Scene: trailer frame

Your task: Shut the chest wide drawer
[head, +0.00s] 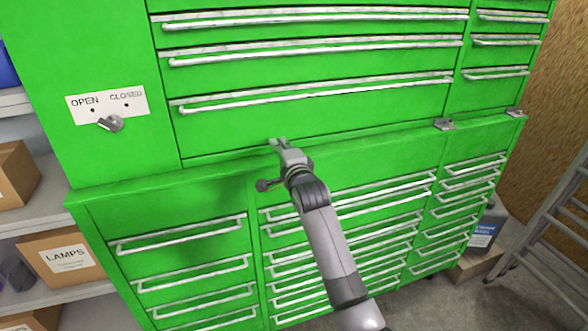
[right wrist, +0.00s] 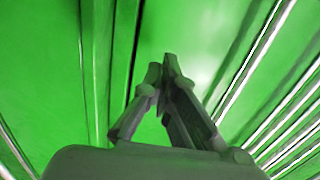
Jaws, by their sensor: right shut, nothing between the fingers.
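The green tool chest (head: 110,30) fills most of the head view. Its upper part has several wide drawers with long silver handles. The lowest wide drawer (head: 350,115) has a tall front; it looks flush or nearly flush, and I cannot tell whether a small gap is left. My right gripper (head: 277,146) is shut and empty, at the lower edge of that drawer front. In the right wrist view the closed fingertips (right wrist: 170,62) point at green panels; I cannot tell whether they touch. My left gripper is not in view.
A lower cabinet (head: 90,215) with several handled drawers stands below, its top forming a ledge. A key lock (head: 110,123) marked OPEN and CLOSED sits at left. Shelves with boxes (head: 65,258) stand at left, a ladder (head: 550,225) at right.

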